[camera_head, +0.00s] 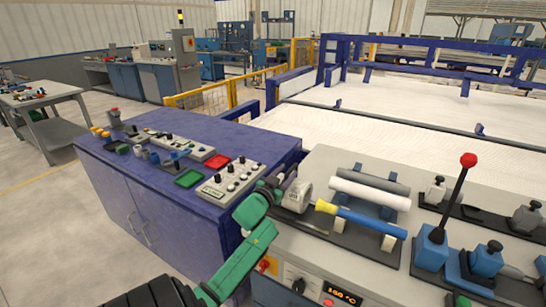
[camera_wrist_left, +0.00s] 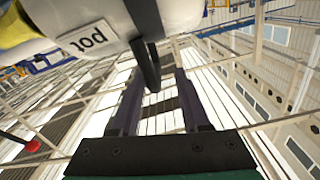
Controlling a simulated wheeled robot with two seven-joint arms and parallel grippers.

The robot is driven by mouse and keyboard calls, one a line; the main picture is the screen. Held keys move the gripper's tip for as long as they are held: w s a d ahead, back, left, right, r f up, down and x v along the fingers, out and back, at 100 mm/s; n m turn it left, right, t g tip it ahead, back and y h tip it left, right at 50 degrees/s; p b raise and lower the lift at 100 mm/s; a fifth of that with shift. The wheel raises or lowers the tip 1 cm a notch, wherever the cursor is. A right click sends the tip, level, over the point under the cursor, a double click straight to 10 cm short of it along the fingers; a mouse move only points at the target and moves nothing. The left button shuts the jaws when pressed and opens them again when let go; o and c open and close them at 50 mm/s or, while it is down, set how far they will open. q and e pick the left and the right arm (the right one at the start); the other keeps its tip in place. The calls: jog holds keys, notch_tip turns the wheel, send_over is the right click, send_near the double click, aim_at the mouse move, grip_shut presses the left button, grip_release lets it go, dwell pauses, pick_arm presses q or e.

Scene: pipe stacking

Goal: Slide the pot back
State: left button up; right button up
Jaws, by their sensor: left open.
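The pot (camera_head: 297,195) is a pale cylinder on a dark plate at the left end of the light-topped bench. In the left wrist view the white pot (camera_wrist_left: 85,35), labelled "pot", fills the upper left, with a dark handle (camera_wrist_left: 147,65) sticking out from it. My left gripper (camera_head: 283,178) is at the pot's left side in the head view. In the wrist view its two dark fingers are apart, with the handle's end between or just in front of them. I cannot tell whether they touch it. My right gripper is not in view.
Grey (camera_head: 374,179), white (camera_head: 370,193) and blue yellow-ended (camera_head: 360,219) pipes lie on stands right of the pot. A red-knobbed lever (camera_head: 457,195) stands further right. A blue cabinet (camera_head: 130,190) with control boxes is on the left. A display panel (camera_head: 342,293) is on the bench front.

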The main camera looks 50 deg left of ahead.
pick_arm(q)
jog(key=b+v, duration=0.1)
jog(key=v, duration=1.1)
jog(key=shift+a, duration=0.1)
